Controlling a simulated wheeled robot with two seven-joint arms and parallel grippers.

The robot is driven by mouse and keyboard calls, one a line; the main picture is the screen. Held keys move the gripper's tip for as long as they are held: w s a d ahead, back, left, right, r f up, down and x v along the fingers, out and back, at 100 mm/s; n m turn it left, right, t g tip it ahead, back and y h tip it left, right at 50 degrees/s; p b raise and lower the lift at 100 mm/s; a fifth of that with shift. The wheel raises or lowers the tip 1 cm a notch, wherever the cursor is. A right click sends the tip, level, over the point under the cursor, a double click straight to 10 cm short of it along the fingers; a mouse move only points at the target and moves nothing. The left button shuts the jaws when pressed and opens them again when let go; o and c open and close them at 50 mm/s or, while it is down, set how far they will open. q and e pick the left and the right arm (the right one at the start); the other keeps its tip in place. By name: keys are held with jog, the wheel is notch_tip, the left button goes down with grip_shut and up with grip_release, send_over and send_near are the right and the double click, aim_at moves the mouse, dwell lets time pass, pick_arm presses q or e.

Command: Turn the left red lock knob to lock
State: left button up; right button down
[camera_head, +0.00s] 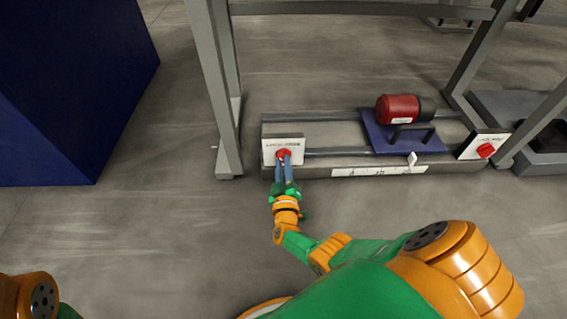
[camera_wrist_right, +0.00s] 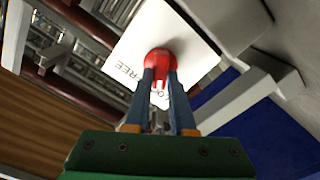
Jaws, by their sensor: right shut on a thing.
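The left red lock knob (camera_head: 283,153) sits on a white plate (camera_head: 270,144) at the left end of a low grey rail frame. My right gripper (camera_head: 284,160) reaches up to it, and its two blue fingers are shut on the knob. In the right wrist view the red knob (camera_wrist_right: 160,62) is between the fingertips (camera_wrist_right: 160,75), in front of the white plate (camera_wrist_right: 125,50) with partly hidden lettering. The fingers cover part of the knob. My left gripper is out of view; only a bit of that arm shows at the lower left.
A second red knob (camera_head: 486,151) is on a white plate at the rail's right end. A red motor-like cylinder (camera_head: 397,108) sits on a blue base between them. Grey frame legs (camera_head: 217,90) stand beside the left plate. A dark blue block (camera_head: 70,90) is at left. Floor in front is clear.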

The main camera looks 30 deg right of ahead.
dwell(0.5)
jog(key=c, duration=0.8)
grip_release()
jog(key=shift+o, duration=0.2)
